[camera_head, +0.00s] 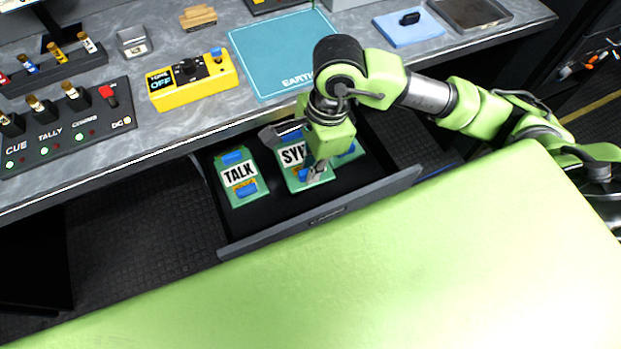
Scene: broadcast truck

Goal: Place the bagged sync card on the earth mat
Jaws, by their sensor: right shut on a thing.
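The sync card (292,154), green with a white label and blue parts, is in the open drawer (310,222). My arm hides part of its label and its right side. My right gripper (294,155) reaches down into the drawer and is shut on the sync card, with one finger at its far left and one at its near right. I cannot tell whether the card is lifted off the drawer floor. The teal earth mat (258,62) lies flat on the counter behind the drawer, its visible surface bare. My left gripper is not in view.
A TALK card (238,176) lies left of the sync card, and another green card (349,154) lies right, partly hidden. A yellow tester box (192,82) stands left of the mat. The drawer front borders the near side.

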